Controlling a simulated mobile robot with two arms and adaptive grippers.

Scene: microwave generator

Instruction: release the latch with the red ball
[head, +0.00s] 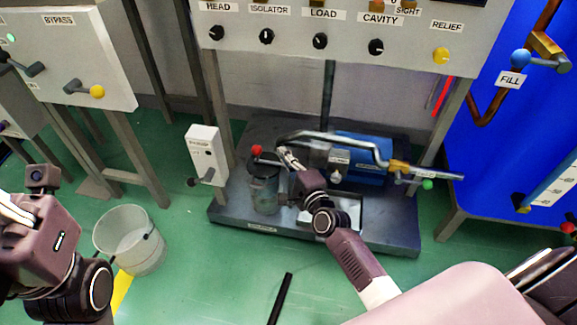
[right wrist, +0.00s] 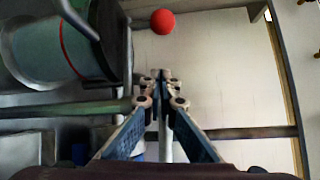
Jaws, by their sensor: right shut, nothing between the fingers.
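The red ball (head: 257,150) sits at the top of a dark, glassy cylinder (head: 264,190) on the dark skid. In the right wrist view the red ball (right wrist: 163,21) is beyond my fingertips, near the top edge, with a clear gap. The latch itself cannot be made out. My right gripper (head: 284,154) is shut and empty, just right of the red ball, by the curved metal pipe. Its closed fingers (right wrist: 161,78) show in the right wrist view. My left gripper (head: 14,209) is at the left edge, partly cut off, far from the ball.
A white box with a lever (head: 205,150) stands left of the cylinder. A grey bucket (head: 128,240) is on the floor. The knob panel (head: 345,45) is above.

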